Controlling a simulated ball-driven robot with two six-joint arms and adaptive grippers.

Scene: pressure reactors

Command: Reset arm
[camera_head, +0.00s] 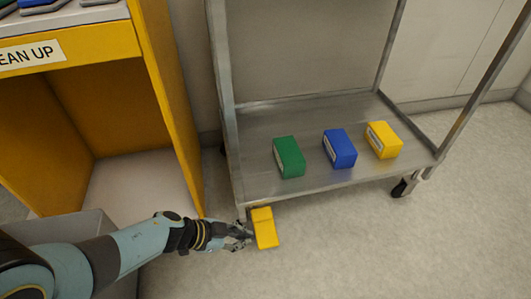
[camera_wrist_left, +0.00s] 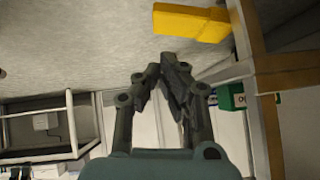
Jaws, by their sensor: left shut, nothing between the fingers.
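My left gripper (camera_head: 244,234) reaches in from the left, low beside the cart's front left corner. Its fingers are shut and empty, and they also show in the left wrist view (camera_wrist_left: 165,75). A yellow object (camera_head: 264,228) shows just to the right of the fingertips in the head view, below the cart's shelf edge. A yellow block (camera_wrist_left: 192,22) shows beyond the fingertips in the left wrist view, apart from them. I cannot tell what the yellow object rests on. My right gripper is in neither view.
A metal cart (camera_head: 255,116) has a green box (camera_head: 289,157), a blue box (camera_head: 339,148) and a yellow box (camera_head: 384,140) on its lower shelf. A yellow stand (camera_head: 170,90) with a "CLEAN UP" label is at left. A grey bin (camera_head: 60,228) stands below it. Floor at right is clear.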

